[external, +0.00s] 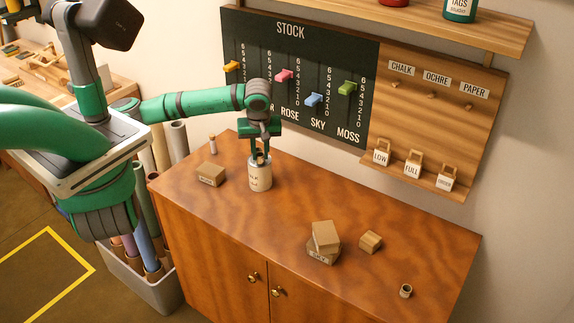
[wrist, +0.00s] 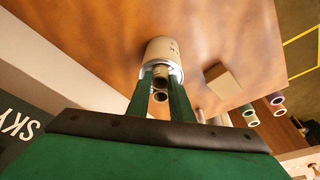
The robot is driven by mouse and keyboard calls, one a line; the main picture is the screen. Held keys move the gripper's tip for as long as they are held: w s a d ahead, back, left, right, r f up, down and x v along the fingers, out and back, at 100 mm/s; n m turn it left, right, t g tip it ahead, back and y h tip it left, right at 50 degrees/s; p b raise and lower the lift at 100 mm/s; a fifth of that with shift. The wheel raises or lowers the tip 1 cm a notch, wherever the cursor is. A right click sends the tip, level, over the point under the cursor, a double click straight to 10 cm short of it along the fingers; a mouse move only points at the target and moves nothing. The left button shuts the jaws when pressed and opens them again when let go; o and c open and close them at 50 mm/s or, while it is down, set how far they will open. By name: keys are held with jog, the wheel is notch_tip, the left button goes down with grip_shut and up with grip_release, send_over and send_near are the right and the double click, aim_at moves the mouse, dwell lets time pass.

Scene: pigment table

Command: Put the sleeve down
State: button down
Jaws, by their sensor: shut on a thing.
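My gripper (external: 260,152) is at the mouth of a pale cylindrical jar (external: 260,180), which stands upright on the cabinet top. In the wrist view, my gripper (wrist: 161,100) has its two green fingers shut on a small tan tube, the sleeve (wrist: 160,96). The jar (wrist: 165,50) shows just beyond the fingertips, with another tube end (wrist: 161,74) at its mouth. I cannot tell whether the held sleeve touches the jar or is partly inside it. Another small tan sleeve (external: 406,291) stands alone near the front right of the cabinet top.
A labelled wooden block (external: 211,175) is left of the jar, with a small vial (external: 212,144) behind it. Stacked boxes (external: 325,237) and a wooden block (external: 370,241) lie to the right. The cabinet top (external: 300,195) is clear between jar and boxes. The stock board (external: 300,85) is behind.

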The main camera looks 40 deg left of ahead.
jog(key=c, duration=1.6)
grip_release()
jog(key=shift+f, duration=0.1)
jog(key=shift+o, duration=0.2)
jog(key=v, duration=1.2)
